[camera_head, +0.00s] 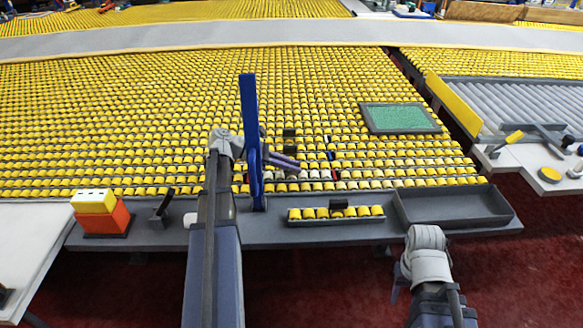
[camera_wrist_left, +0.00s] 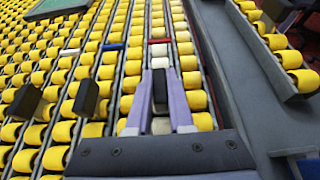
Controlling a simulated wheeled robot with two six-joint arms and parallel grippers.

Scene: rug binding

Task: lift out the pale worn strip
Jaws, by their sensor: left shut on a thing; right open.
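The pale worn strip (camera_wrist_left: 160,50) shows in the left wrist view as a short row of whitish rollers among yellow ones. It lies in a slot of the roller bed, and pale rollers also show in the head view (camera_head: 319,174). My left gripper (camera_wrist_left: 160,92) is shut on a dark upright tab (camera_wrist_left: 160,80) standing over this row. Its purple fingers (camera_head: 284,161) hide part of the row. Whether the strip is raised, I cannot tell. My right gripper (camera_head: 398,283) is open, low in front of the bench, mostly hidden by its wrist.
Other dark tabs (camera_wrist_left: 88,97) stand on neighbouring rows. A tall blue post (camera_head: 249,125) rises beside my left arm. A holder with a yellow strip (camera_head: 322,213) and an empty grey tray (camera_head: 451,207) sit on the front ledge. A green panel (camera_head: 399,118) lies on the bed.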

